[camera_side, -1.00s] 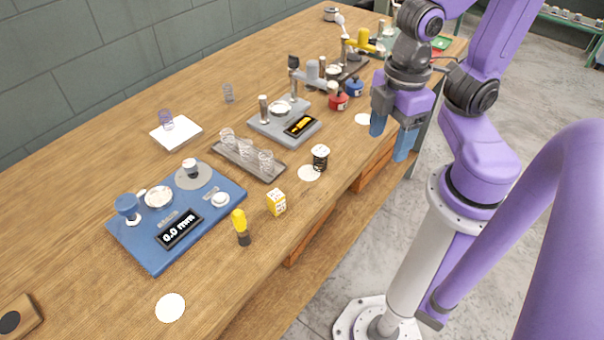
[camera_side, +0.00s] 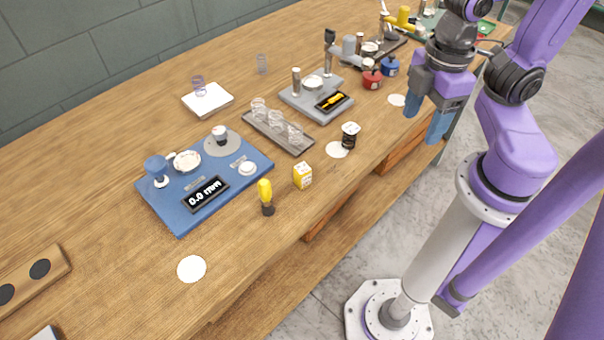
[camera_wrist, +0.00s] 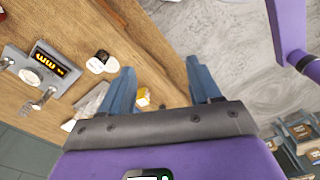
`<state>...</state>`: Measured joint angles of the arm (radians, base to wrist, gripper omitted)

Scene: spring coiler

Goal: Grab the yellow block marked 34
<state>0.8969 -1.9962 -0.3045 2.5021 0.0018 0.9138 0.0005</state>
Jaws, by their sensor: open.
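The yellow block (camera_side: 302,176) is a small cube with white faces and dark marks too small to read. It stands on the wooden bench near its front edge, in the middle of the side view. In the wrist view a yellow and white patch (camera_wrist: 143,97), probably the block, shows between the fingers, partly hidden by the left one. My gripper (camera_side: 425,122) has blue fingers, open and empty. It hangs above the bench's front edge, up and right of the block in the side view and well apart from it. The wrist view also shows the open gripper (camera_wrist: 160,72).
A yellow-handled tool (camera_side: 265,194) stands left of the block. A black spool-like item (camera_side: 349,136) stands behind it to the right. A blue gauge plate (camera_side: 176,217), a tray of glass cylinders (camera_side: 262,130) and a grey scale (camera_side: 300,99) lie farther back.

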